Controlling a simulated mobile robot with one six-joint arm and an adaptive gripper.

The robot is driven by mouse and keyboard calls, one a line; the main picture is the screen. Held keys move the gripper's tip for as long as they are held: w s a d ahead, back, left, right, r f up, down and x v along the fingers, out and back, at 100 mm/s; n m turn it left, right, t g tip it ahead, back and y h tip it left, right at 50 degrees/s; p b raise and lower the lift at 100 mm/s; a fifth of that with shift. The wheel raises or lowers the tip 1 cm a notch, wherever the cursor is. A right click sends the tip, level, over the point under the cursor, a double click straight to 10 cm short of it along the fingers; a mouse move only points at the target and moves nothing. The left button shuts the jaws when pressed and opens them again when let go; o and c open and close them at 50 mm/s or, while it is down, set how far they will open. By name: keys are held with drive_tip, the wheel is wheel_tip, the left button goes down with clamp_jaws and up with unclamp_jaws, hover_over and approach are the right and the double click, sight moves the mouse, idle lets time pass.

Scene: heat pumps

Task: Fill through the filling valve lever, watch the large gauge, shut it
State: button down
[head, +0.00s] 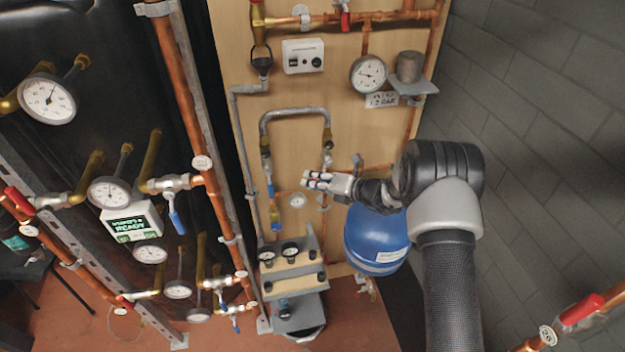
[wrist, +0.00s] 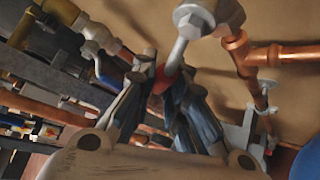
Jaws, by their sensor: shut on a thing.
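My gripper (head: 312,181) is at the wooden board, below the grey hose loop. In the wrist view its fingers (wrist: 163,88) are shut on a lever (wrist: 178,57) with a grey stem and a bit of red between the fingertips. The stem runs up to a metal valve body (wrist: 194,18) on the copper pipework. The lever's gripped end is mostly hidden by the fingers. The large gauge (head: 368,73) is at the upper right of the board, beside a label (head: 382,100) reading 1.2 BAR. Its needle is too small to read surely.
A blue lever (head: 270,188) hangs left of my gripper. The grey hose loop (head: 295,112) arches above. A blue vessel (head: 375,240) stands close below my arm. Copper pipes with gauges (head: 110,192) fill the left. A block wall (head: 550,110) bounds the right.

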drive_tip(key=c, duration=1.6)
unclamp_jaws()
drive_tip(key=shift+d, duration=0.1)
drive_tip(key=v, duration=1.2)
